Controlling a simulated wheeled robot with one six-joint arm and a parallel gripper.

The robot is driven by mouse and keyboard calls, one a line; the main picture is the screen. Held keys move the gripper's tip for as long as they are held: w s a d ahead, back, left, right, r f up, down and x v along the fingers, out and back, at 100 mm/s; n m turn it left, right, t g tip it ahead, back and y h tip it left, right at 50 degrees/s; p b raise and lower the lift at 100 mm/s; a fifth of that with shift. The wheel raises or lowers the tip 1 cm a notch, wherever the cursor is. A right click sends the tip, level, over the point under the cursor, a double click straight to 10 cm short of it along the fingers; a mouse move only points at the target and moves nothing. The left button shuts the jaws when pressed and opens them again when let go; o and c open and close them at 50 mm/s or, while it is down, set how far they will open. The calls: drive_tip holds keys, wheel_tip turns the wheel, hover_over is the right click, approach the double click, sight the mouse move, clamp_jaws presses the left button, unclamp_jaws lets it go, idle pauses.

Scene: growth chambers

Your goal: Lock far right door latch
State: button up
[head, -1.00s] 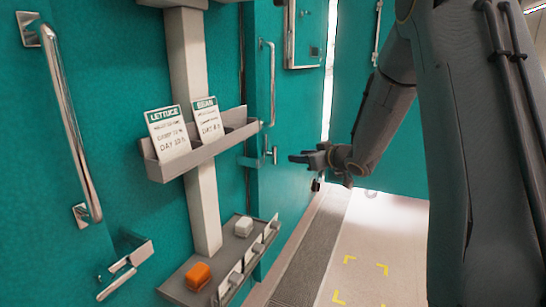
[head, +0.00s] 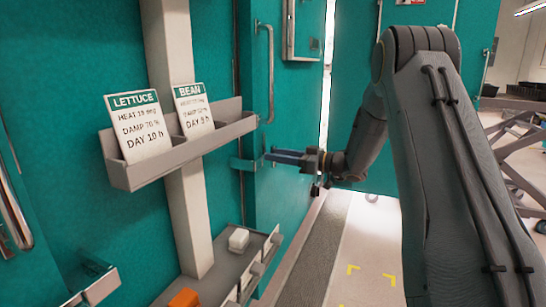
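The far right teal door (head: 288,120) stands past the central post, with a tall silver handle (head: 270,75). A small latch (head: 246,163) sits low on its left edge, under the end of the card holder. My gripper (head: 272,156) reaches in from the right at latch height, fingers pointing left. Its fingertips overlap the latch area in the picture; I cannot tell whether they touch it. The gripper is seen side-on, so its opening is unclear. The latch's lever is largely hidden behind the fingers.
A grey card holder (head: 150,170) with LETTUCE (head: 137,125) and BEAN (head: 194,110) cards juts from the post (head: 190,225). Below is a tray (head: 212,283) with an orange block (head: 184,298) and a white block (head: 238,239). Clear floor (head: 365,255) lies right of the grey strip.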

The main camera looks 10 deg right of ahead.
drive_tip(key=shift+w+a, duration=0.4)
drive_tip(key=shift+a, duration=0.2)
clamp_jaws()
